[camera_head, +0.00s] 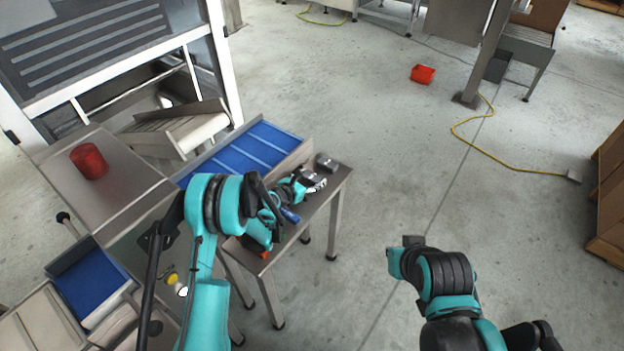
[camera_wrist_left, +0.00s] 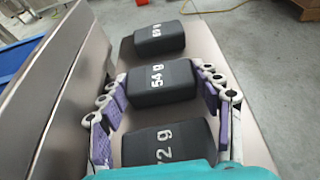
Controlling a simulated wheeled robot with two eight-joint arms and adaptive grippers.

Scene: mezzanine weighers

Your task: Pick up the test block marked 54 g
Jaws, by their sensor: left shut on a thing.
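The block marked 54 g (camera_wrist_left: 161,80) is dark grey with white print and lies in the middle of a row of blocks on a narrow steel table (camera_head: 335,187). My left gripper (camera_wrist_left: 165,98) is shut on it, with purple finger pads at its left and right sides. In the head view my left gripper (camera_head: 308,186) is over the table's far part, and the arm hides much of the near part. My right arm shows at the lower right of the head view, but its gripper cannot be made out.
A farther block (camera_wrist_left: 158,37), its mark hard to read, and a nearer one marked 72 g (camera_wrist_left: 158,144) flank it closely. A blue belt conveyor (camera_head: 262,143) runs along the left. A red bin (camera_head: 422,74) and yellow cable (camera_head: 480,148) lie on open floor.

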